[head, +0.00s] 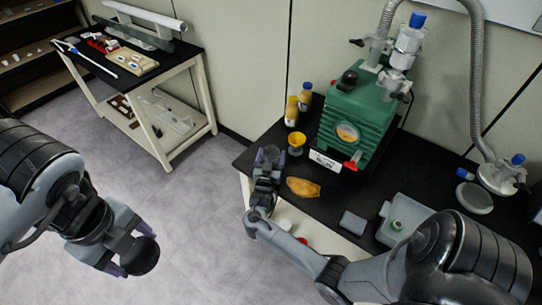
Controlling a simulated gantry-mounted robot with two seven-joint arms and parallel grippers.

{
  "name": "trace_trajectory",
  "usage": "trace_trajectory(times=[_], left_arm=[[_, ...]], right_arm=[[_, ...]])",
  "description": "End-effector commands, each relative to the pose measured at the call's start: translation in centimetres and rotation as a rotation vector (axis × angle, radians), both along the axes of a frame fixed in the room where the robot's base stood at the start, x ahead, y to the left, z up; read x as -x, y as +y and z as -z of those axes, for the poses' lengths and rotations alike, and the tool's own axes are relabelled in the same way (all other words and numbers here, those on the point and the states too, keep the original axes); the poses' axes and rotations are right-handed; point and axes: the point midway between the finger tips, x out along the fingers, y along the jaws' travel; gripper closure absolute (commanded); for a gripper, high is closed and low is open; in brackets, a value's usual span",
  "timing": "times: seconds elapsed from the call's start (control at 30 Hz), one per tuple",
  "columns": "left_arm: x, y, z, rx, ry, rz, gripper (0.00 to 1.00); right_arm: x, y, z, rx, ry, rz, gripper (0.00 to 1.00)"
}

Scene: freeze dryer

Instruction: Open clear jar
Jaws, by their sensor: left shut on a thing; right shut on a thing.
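My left gripper (132,250) is shut on a dark round piece (144,259) that looks like a lid, held over the open floor left of the black bench. My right gripper (269,157) is at the bench's left edge, near the yellow cup. It is shut on a small, see-through thing that I take to be the clear jar; its outline is hard to make out between the fingers. The two grippers are well apart.
On the black bench (334,218) are a yellow cup (296,141), yellow bottles (291,112), an orange-brown dish (303,188), a green pump (352,125) and grey boxes (352,223). A side table (180,66) stands at the back left. Open floor lies between.

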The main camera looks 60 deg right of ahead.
Motion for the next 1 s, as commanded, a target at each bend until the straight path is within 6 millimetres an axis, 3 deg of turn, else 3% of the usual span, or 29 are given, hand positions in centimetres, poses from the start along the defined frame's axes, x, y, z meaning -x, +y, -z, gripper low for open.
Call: trace_trajectory(times=[0.27, 0.3, 0.4, 0.77, 1.0], left_arm=[[0.0, 0.0, 0.4, 0.0, 0.0, 0.0, 0.65], [0.0, 0.0, 0.3, 0.0, 0.0, 0.0, 0.65], [0.0, 0.0, 0.3, 0.0, 0.0, 0.0, 0.65], [0.0, 0.0, -0.2, 0.0, 0.0, 0.0, 0.65], [0.0, 0.0, -0.5, 0.0, 0.0, 0.0, 0.65]], right_arm=[[0.0, 0.0, 0.5, 0.001, 0.0, 0.001, 1.0], [0.0, 0.0, 0.4, 0.001, 0.0, 0.001, 0.18], [0.0, 0.0, 0.4, 0.0, 0.0, 0.0, 0.03], [0.0, 0.0, -0.2, 0.001, 0.0, 0.0, 0.0], [1.1, 2.9, 0.1, -0.003, 0.0, -0.001, 0.0]])
